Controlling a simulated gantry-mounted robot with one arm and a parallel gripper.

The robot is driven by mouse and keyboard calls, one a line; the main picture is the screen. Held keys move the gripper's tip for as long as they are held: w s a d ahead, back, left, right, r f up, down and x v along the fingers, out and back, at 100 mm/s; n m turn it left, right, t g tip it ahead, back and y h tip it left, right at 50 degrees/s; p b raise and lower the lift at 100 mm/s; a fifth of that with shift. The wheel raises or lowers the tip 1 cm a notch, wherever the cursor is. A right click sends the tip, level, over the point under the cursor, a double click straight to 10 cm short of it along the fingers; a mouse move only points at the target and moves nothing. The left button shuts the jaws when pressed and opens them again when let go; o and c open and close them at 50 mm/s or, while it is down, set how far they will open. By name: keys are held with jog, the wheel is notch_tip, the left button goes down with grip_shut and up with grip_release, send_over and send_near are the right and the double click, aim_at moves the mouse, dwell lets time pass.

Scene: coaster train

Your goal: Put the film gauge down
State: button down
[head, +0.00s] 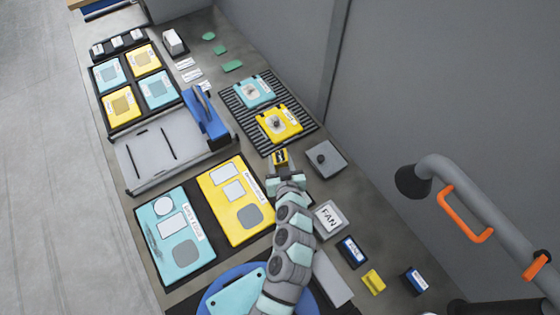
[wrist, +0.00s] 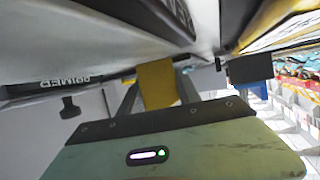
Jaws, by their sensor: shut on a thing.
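My gripper (head: 280,168) is shut on a small yellow and dark piece (head: 280,157), which I take to be the film gauge. It is just below the yellow coaster plate (head: 281,123) on the ribbed black rack (head: 249,127). In the wrist view, the yellow film gauge (wrist: 157,84) shows between the fingers. Its lower end is hidden, and I cannot tell whether it touches the bench. Another yellow piece (head: 373,281) lies on the bench at the lower right, beside two blue blocks.
A grey box with a knob (head: 325,159) stands right of my gripper, and the FAN block (head: 328,218) below it. A teal plate (head: 254,91) shares the rack. Large teal (head: 178,237) and yellow (head: 236,201) panels lie to the left. A grey pipe with orange handles (head: 468,215) is at right.

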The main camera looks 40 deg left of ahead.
jog(key=shift+f, duration=0.25)
